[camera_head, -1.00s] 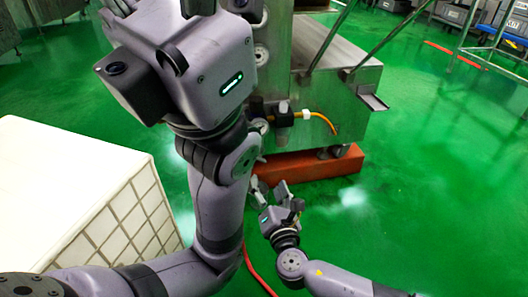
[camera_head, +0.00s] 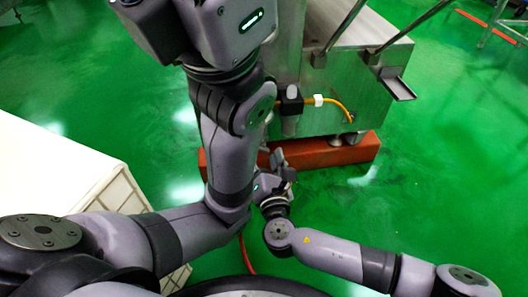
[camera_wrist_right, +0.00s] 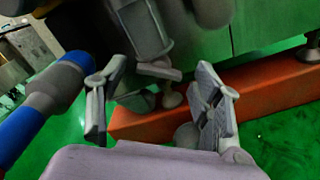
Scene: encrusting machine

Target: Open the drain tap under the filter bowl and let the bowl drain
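The filter bowl (camera_head: 290,125) hangs below a black filter body (camera_head: 291,101) on the side of the steel machine in the head view. In the right wrist view the filter bowl (camera_wrist_right: 143,30) is at the top, with a small grey part like the drain tap (camera_wrist_right: 160,71) under it. My right gripper (camera_wrist_right: 157,108) is open, its fingers apart either side of the tap in the picture, with nothing between them that I can see held. My left gripper is out of view.
The machine's orange-red base beam (camera_head: 325,152) runs low behind my right gripper. A yellow hose (camera_head: 340,106) leaves the filter. A blue and grey rod-like part (camera_wrist_right: 48,97) is close at left in the wrist view. A white crate-like block (camera_head: 60,170) stands left.

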